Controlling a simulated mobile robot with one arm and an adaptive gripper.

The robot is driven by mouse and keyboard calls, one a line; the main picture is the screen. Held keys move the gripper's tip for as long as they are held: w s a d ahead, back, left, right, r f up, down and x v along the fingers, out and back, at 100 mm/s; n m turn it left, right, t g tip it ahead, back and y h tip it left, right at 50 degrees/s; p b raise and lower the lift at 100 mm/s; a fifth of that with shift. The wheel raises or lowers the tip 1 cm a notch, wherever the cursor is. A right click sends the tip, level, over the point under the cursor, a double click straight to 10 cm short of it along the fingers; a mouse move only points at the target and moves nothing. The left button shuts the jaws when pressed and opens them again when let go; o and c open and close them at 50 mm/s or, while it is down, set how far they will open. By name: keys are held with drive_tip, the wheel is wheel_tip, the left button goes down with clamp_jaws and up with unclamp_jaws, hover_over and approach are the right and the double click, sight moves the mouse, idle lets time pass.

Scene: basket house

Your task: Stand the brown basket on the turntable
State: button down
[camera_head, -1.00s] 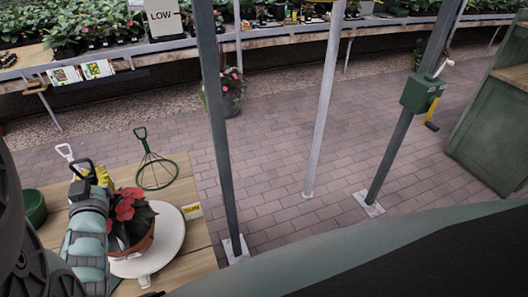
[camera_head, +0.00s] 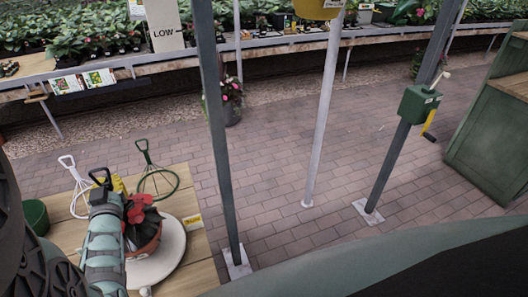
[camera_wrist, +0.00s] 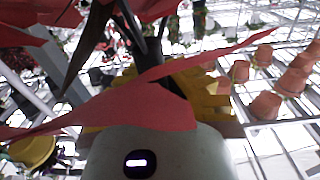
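The brown basket (camera_head: 147,241), round and planted with red flowers and dark leaves, shows at the lower left of the head view. It is over the white round turntable (camera_head: 172,258) on the wooden table; I cannot tell whether it touches the disc. My teal arm covers the basket's left side and the turntable's left part. My gripper's fingers are hidden in the head view behind the arm and plant. In the wrist view, red petals (camera_wrist: 130,105) hang close across the lens and hide most of the gripper, so its grip does not show.
On the table (camera_head: 195,272) are a green pot (camera_head: 36,216), a white wire tool (camera_head: 78,190), a green wire tool (camera_head: 158,183) and a yellow thing (camera_head: 118,185). A grey post (camera_head: 222,150) stands just right of the table. Brick floor beyond is open.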

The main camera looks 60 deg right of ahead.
drive_tip(key=shift+w+f, duration=0.1)
drive_tip(key=shift+f, duration=0.3)
drive_tip(key=shift+f, duration=0.2)
drive_tip(key=c, duration=1.1)
unclamp_jaws()
drive_tip(key=shift+c, duration=0.2)
drive_tip(key=shift+r, duration=0.1)
drive_tip(key=b+v, duration=0.3)
drive_tip(key=v, duration=0.9)
drive_tip(key=shift+b, duration=0.3)
